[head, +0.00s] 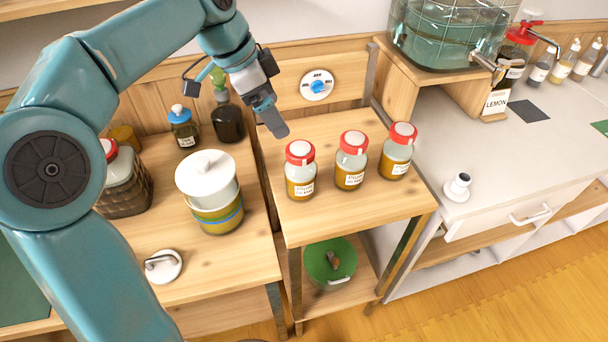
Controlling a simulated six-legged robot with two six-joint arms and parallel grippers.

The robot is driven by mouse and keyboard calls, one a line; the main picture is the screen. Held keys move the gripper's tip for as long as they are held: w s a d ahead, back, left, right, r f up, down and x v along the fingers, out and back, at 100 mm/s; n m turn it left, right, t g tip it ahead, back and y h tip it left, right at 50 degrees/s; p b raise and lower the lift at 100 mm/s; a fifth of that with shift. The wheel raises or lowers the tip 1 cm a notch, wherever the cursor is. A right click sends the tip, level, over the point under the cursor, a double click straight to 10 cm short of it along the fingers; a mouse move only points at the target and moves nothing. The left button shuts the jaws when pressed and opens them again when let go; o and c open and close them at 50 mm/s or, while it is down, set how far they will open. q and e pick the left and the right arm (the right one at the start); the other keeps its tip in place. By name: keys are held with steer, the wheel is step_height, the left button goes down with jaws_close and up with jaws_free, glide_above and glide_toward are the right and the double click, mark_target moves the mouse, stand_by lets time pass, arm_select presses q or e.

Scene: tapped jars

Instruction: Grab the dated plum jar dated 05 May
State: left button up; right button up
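Three similar jars with red-rimmed lids, amber contents and white labels stand upright in a row on a small wooden table (345,212). They are the left jar (301,172), the middle jar (350,162) and the right jar (397,152). The label print is too small for me to read the dates surely. My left gripper (270,120) hangs above the table's back left corner, left of and behind the left jar, touching none of the jars. I see it edge-on, so its opening is hidden. My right gripper is not in view.
A white-lidded pot (208,190) and dark bottle (228,122) stand on the left counter. A glass dispenser (440,35) with a tap stands at the back right. A round dial (317,85) is behind the jars. The table's front is clear. A green lidded pot (330,260) sits below.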

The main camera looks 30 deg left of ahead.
mark_target(299, 149)
arm_select(q)
steer(key=x, duration=0.7)
steer(key=shift+s+d+f, duration=0.2)
steer(key=shift+d+f, duration=0.05)
steer(key=shift+f, duration=0.05)
steer(key=x, duration=0.5)
steer(key=shift+w+d+f, duration=0.15)
steer(key=shift+w+f, duration=0.05)
steer(key=shift+w, duration=0.15)
steer(key=shift+s+d+r, duration=0.1)
steer(key=shift+s+r, duration=0.05)
steer(key=shift+s, duration=0.1)
steer(key=shift+w, duration=0.1)
jaws_close()
